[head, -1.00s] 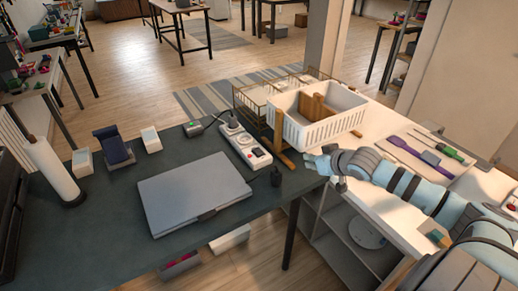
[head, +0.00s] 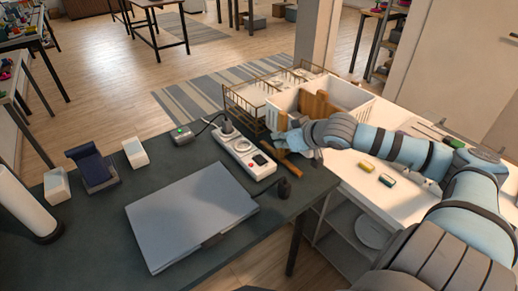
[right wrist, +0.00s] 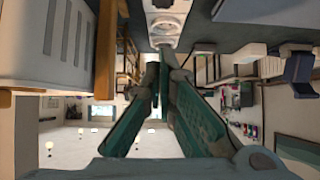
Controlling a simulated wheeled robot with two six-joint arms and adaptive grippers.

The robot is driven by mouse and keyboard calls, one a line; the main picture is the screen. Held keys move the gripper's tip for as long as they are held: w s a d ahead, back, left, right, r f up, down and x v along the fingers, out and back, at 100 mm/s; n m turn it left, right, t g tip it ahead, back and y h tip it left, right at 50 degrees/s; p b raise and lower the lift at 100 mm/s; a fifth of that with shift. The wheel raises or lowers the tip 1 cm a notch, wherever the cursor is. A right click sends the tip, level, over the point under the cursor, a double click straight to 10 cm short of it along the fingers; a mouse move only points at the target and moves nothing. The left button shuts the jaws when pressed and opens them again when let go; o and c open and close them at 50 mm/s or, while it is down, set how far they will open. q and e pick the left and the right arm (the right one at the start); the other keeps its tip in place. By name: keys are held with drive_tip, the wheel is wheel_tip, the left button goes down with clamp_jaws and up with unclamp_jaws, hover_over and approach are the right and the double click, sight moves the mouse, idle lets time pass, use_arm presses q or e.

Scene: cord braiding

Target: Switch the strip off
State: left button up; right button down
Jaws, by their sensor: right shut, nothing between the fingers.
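The white power strip (head: 238,151) lies on the dark table behind the closed laptop, with a small red-and-black switch (head: 260,160) at its near right end. A black plug (head: 227,127) sits in its far end. My right gripper (head: 280,136) is shut and empty, just right of the strip, apart from the switch in the picture. In the right wrist view its closed fingers (right wrist: 160,60) point toward the strip (right wrist: 166,20), whose round sockets show at the top; the switch is not clear there. My left gripper is not in view.
The grey laptop (head: 190,213) fills the table's middle. A black plug-like piece (head: 283,188) lies near the right edge. A small box with a green light (head: 183,134) is left of the strip. A white basket (head: 340,100) and wire rack (head: 245,104) stand behind my right gripper.

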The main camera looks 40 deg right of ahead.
drive_tip(key=b, duration=0.3)
hover_over(262, 158)
drive_tip(key=f, duration=0.7)
drive_tip(key=shift+s+a, duration=0.15)
drive_tip(key=shift+s, duration=0.05)
wheel_tip(262, 158, down, 3)
drive_tip(key=shift+w+f+b, duration=0.1)
drive_tip(key=shift+w+b, duration=0.05)
drive_tip(key=shift+b, duration=0.45)
drive_tip(key=shift+f, duration=0.1)
